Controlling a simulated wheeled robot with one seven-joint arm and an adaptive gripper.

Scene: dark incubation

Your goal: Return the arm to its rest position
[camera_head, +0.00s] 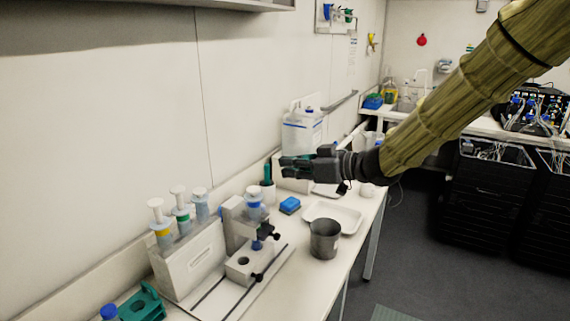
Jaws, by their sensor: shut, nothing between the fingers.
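My gripper (297,164) is at the end of my arm, which comes in from the upper right across the picture.
On the bench stand a grey metal beaker (325,240), a white tray (345,213), a blue block (290,205), a rack (190,262) with several capped tubes and a white stand (240,226). Open floor (440,265) lies right of the bench. Black crates (487,200) stand farther back.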

